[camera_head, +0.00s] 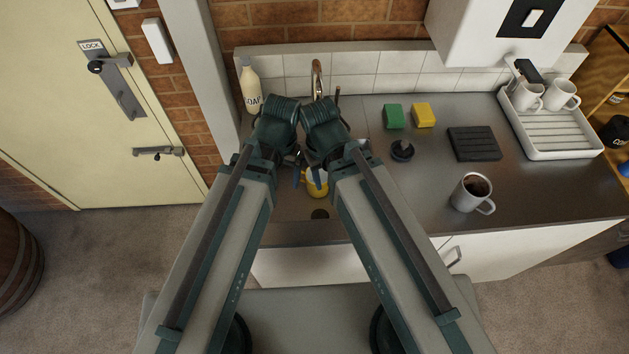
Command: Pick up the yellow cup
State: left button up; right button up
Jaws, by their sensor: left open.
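The yellow cup (318,188) is below and between my two wrists, near the front of the metal counter. My arms hide its upper and left parts. My left gripper (304,172) is open, with its fingers close above and beside the cup's rim. I cannot tell whether they touch it. My right wrist is just right of the left one, and my arm largely hides its gripper, so its jaws cannot be made out.
A grey mug of dark drink (468,196) stands right on the counter (400,205). Behind are a green sponge (394,116), a yellow sponge (424,115), a black mat (474,144) and a drying rack (552,146) with mugs. A soap bottle (250,88) and tap (317,78) are at the back.

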pick_arm(q)
jog(key=shift+h, duration=0.6)
jog(key=w+d+f+b, duration=0.1)
jog(key=w+f+b, duration=0.2)
jog(key=w, duration=0.1)
jog(key=w+d+f+b, duration=0.2)
jog(key=w+f, duration=0.1)
jog(key=w, duration=0.1)
jog(key=w+d+f+b, duration=0.2)
jog(key=w+f+b, duration=0.1)
jog(key=w, duration=0.1)
jog(key=shift+w+b, duration=0.2)
jog(key=shift+b, duration=0.1)
jog(key=shift+f, duration=0.15)
notch_tip(320, 180, down, 6)
jog(key=b, duration=0.6)
jog(key=shift+f+b, duration=0.25)
jog(key=shift+b, duration=0.1)
pick_arm(e)
jog(key=f, duration=1.5)
jog(key=shift+w+a+f, duration=0.1)
jog(key=shift+a+f, duration=0.2)
jog(key=shift+f, duration=0.05)
pick_arm(q)
jog(key=shift+s, duration=0.1)
